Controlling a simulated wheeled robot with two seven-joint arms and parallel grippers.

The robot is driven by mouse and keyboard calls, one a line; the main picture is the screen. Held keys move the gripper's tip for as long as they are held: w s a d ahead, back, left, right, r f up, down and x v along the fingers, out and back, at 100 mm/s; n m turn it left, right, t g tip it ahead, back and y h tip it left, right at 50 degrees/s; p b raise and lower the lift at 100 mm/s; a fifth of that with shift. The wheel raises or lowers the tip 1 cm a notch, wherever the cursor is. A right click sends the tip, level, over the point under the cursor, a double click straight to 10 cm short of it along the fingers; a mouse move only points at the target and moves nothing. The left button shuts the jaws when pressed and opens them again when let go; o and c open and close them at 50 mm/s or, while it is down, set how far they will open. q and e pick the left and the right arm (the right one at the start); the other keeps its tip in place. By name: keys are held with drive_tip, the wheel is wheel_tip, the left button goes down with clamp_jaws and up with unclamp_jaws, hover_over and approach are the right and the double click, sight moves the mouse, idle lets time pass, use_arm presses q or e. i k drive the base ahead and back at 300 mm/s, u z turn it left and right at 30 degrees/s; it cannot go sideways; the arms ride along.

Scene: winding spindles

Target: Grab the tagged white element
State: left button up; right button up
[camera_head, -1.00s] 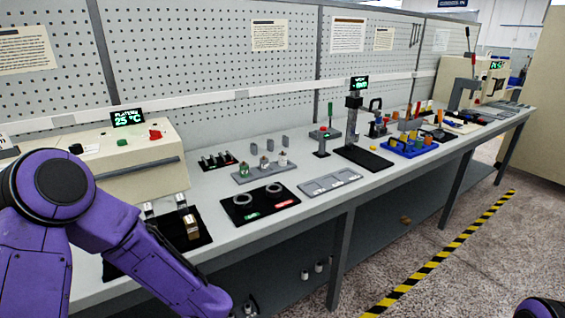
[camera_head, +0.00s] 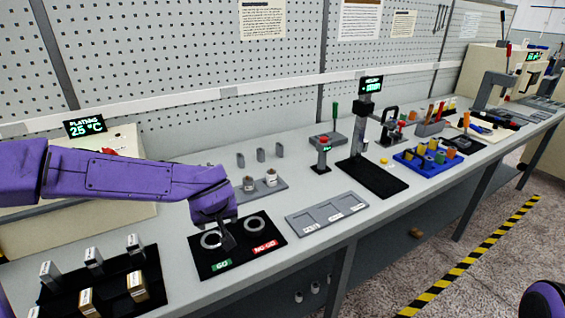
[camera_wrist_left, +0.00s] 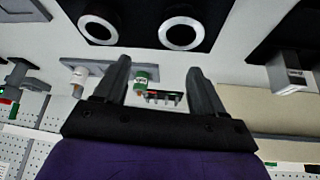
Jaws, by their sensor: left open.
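Small tagged cylinders stand on a grey rack (camera_head: 274,190). A whitish one (camera_head: 271,178) is at its right end, and a greyish one (camera_head: 249,184) stands beside it. The wrist view shows a white element (camera_wrist_left: 78,77) with a brownish mark and a green-and-white one (camera_wrist_left: 146,78); my arm hides the latter in the head view. My left gripper (camera_head: 229,238) is open and empty, above the black gauge mat in front of the rack. In the wrist view, the green-and-white element appears between the open fingers (camera_wrist_left: 158,78), apart from them. My right gripper is out of view.
The black mat (camera_head: 205,270) carries two rings marked GO and NO GO. A grey sectioned tray (camera_head: 327,214) lies to its right. Metal blocks stand on a black mat (camera_head: 160,293) at lower left. A press (camera_head: 368,115) and a blue rack (camera_head: 405,159) are farther right.

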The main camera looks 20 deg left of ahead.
sight(271, 174)
drive_tip(key=i, duration=0.95)
